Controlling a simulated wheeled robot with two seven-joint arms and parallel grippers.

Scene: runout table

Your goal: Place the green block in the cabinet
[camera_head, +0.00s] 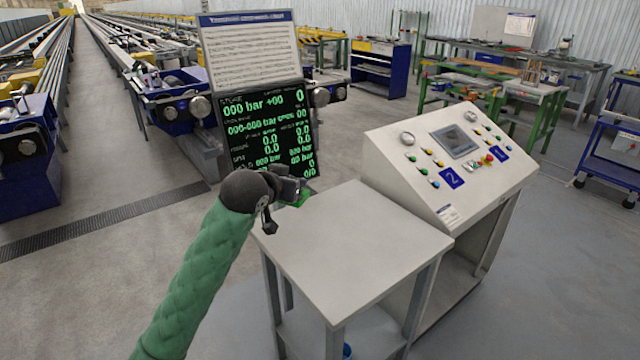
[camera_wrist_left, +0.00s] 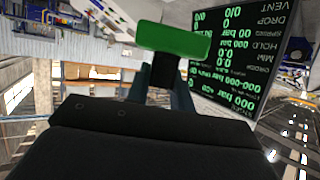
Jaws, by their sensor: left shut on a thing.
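My left gripper (camera_head: 294,190) is shut on the green block (camera_wrist_left: 172,41), which lies across the fingertips in the left wrist view. In the head view only a small green part of the block (camera_head: 304,198) shows beside the gripper, at the back left corner of the grey table. The gripper (camera_wrist_left: 163,72) seems to hold it above table height; the exact gap cannot be told. A grey control cabinet (camera_head: 385,165) with a sloped panel and an open space below stands right of the table. My right gripper is not in view.
The grey table (camera_head: 350,245) has a bare top and a lower shelf (camera_head: 375,330) with a partly hidden blue object (camera_head: 347,350). A black display with green figures (camera_head: 268,135) stands behind the gripper.

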